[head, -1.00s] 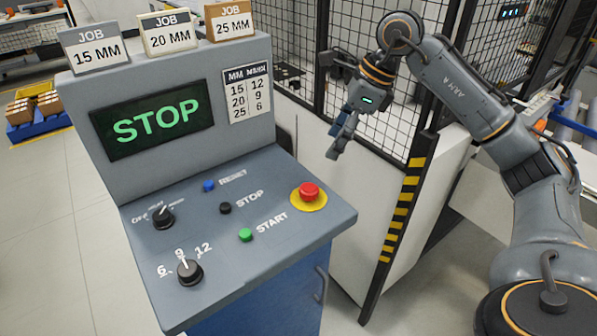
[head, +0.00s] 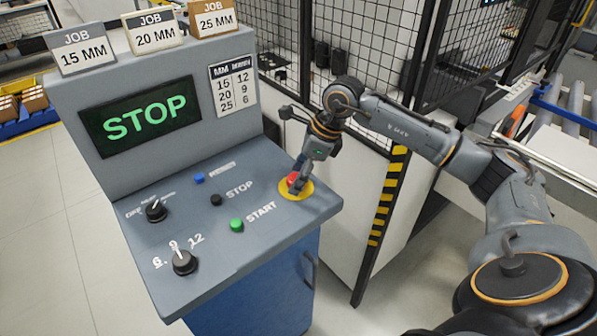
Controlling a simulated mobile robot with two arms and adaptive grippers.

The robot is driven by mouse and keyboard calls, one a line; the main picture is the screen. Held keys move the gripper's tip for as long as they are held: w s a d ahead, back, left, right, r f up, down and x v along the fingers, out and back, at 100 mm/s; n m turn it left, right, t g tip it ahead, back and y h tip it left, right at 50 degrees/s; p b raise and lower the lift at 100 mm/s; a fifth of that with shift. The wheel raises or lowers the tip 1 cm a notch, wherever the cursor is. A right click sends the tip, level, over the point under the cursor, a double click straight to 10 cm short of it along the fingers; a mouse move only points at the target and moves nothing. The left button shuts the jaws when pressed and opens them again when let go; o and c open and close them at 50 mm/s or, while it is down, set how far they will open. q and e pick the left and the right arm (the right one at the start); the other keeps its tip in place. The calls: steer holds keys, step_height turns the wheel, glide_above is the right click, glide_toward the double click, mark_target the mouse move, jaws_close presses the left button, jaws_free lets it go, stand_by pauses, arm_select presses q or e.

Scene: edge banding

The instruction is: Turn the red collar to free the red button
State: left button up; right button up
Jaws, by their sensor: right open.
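The red button (head: 292,181) sits on a yellow round plate (head: 305,191) at the right side of the sloped control panel. My right gripper (head: 298,180) is open and points down over the button. Its fingers cover part of the button, and the red collar cannot be told apart from the button at this size. I cannot tell whether the fingers touch it. My left gripper is not in view.
The console (head: 225,215) also bears a green start button (head: 236,225), a black stop button (head: 216,200), a blue button (head: 198,178) and two black knobs. Its screen (head: 140,117) reads STOP. A black mesh fence (head: 345,45) and a yellow-striped post (head: 386,200) stand behind, to the right.

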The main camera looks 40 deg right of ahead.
steer(key=c, duration=1.2)
steer(key=shift+s+f+m+t+h+b, duration=0.1)
steer(key=shift+m+t+h+b, duration=0.3)
steer(key=shift+m+b, duration=0.95)
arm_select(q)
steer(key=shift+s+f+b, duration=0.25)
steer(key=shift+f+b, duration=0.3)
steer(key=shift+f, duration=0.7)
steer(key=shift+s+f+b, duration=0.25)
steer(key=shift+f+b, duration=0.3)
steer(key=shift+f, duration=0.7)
arm_select(e)
steer(key=shift+a+m+t+h, duration=0.1)
steer(key=shift+m+t+h, duration=0.15)
steer(key=shift+m, duration=0.75)
steer(key=shift+a+m+t+h, duration=0.15)
steer(key=shift+m+h, duration=0.2)
steer(key=shift+m, duration=0.6)
steer(key=shift+s, duration=0.1)
steer(key=shift+d, duration=0.1)
